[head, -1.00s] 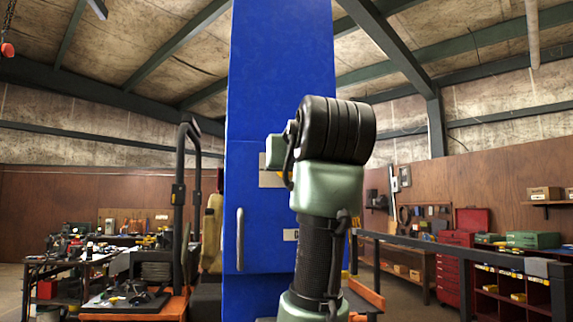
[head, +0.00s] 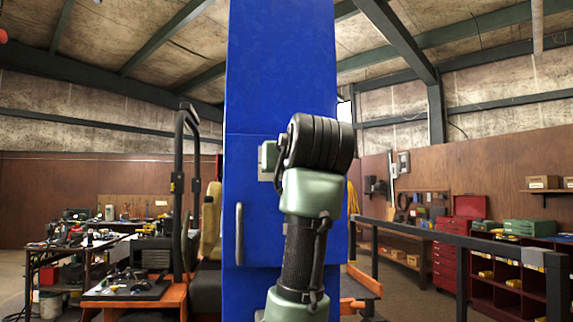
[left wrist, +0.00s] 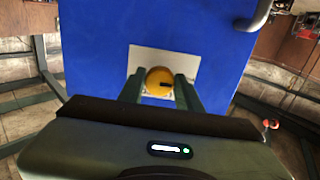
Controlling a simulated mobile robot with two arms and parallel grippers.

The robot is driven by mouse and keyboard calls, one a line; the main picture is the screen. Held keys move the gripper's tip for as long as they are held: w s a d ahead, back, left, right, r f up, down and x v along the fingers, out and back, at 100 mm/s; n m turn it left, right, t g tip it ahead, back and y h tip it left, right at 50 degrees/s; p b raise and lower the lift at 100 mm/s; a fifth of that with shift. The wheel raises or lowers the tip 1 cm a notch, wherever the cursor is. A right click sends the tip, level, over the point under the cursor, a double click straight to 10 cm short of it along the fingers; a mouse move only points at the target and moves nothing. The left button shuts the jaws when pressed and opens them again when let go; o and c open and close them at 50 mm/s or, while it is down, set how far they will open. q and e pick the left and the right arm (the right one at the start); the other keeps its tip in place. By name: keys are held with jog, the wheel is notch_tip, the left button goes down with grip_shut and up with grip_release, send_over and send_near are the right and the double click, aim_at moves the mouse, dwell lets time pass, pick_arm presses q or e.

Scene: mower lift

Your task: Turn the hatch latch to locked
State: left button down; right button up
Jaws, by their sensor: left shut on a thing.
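The hatch latch is a round yellow knob (left wrist: 159,76) with a dark mark, on a pale plate (left wrist: 143,58) on the blue panel in the left wrist view. My left gripper (left wrist: 159,84) has a green finger on either side of the knob and is shut on it. In the head view the blue panel (head: 280,70) stands upright in the middle. My left arm covers its right part, and the left gripper's green body (head: 268,155) shows beside the wrist. The knob and fingertips are hidden there. My right gripper is in neither view.
A grey bar handle (head: 239,234) is on the lower left of the panel. A cluttered workbench (head: 75,247) stands at left, with an orange-based machine (head: 140,295) nearer. A dark railing (head: 450,238) and red cabinets (head: 445,270) are at right.

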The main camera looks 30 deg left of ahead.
pick_arm(q)
jog(key=shift+m, duration=0.3)
jog(key=shift+a+r+m+b, duration=0.1)
jog(key=shift+m+b, duration=2)
jog(key=shift+m, duration=6.5)
jog(key=c, duration=1)
grip_release()
